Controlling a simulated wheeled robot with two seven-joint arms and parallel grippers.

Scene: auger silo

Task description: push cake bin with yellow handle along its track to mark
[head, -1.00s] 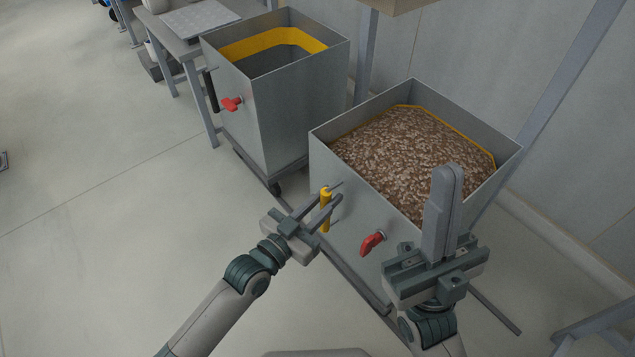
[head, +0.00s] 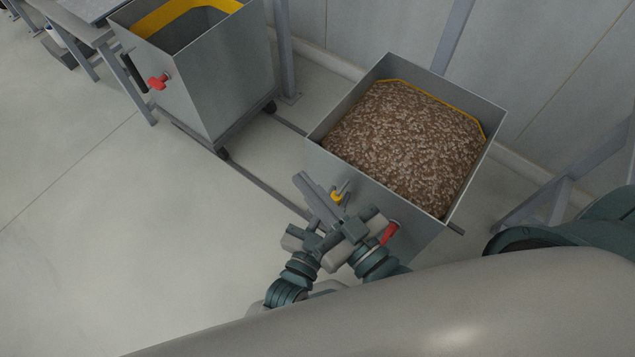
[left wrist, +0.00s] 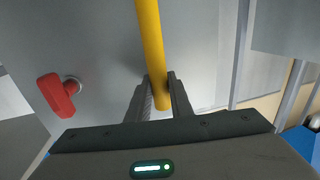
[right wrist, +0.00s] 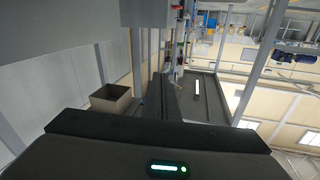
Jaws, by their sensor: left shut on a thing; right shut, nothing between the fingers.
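The cake bin (head: 415,238) is a grey metal box filled with brown crumbly cake (head: 405,140). Its yellow handle (head: 337,197) is an upright bar on the front wall, mostly hidden by my grippers in the head view. My left gripper (head: 343,194) is shut on this handle. In the left wrist view the yellow handle (left wrist: 152,45) passes between the fingers (left wrist: 162,90). My right gripper (head: 302,180) is shut and empty, just left of the left one and pointing up-left, near the bin front. No mark can be made out.
A red knob (head: 389,233) sits on the bin front, right of the handle. A second, empty bin (head: 235,85) with a black handle (head: 133,72) stands to the left on the same track (head: 265,185). A wall and posts stand behind. The front-left floor is clear.

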